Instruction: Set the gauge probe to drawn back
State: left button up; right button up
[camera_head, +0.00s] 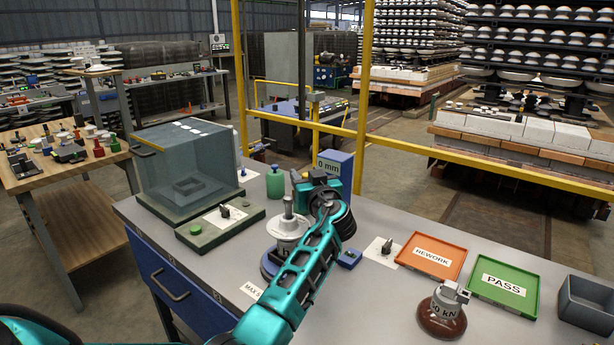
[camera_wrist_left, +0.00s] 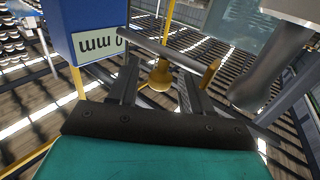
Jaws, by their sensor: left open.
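The gauge is a blue box (camera_head: 343,165) with a display reading 0 mm, at the bench's back edge. Its box (camera_wrist_left: 75,25) and upside-down display also show in the left wrist view. There a grey rod (camera_wrist_left: 160,50), which looks like the gauge probe, reaches from near the box to a yellow tip (camera_wrist_left: 210,72). My left gripper (camera_head: 318,178) is in front of the gauge. In the wrist view it is open (camera_wrist_left: 158,85), its fingers either side of a yellow knob (camera_wrist_left: 160,77) below the rod; contact is unclear. The probe is hidden in the head view. My right gripper is out of view.
A pale insulator (camera_head: 287,225) stands on a round blue base, left of my forearm. A clear-walled box (camera_head: 185,165) and green jar (camera_head: 275,182) are further left. Orange REWORK (camera_head: 432,254) and green PASS (camera_head: 503,283) trays, a brown insulator (camera_head: 440,318) and grey bin (camera_head: 587,303) are right.

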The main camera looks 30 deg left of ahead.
pick_arm(q)
grip_shut()
dwell(0.5)
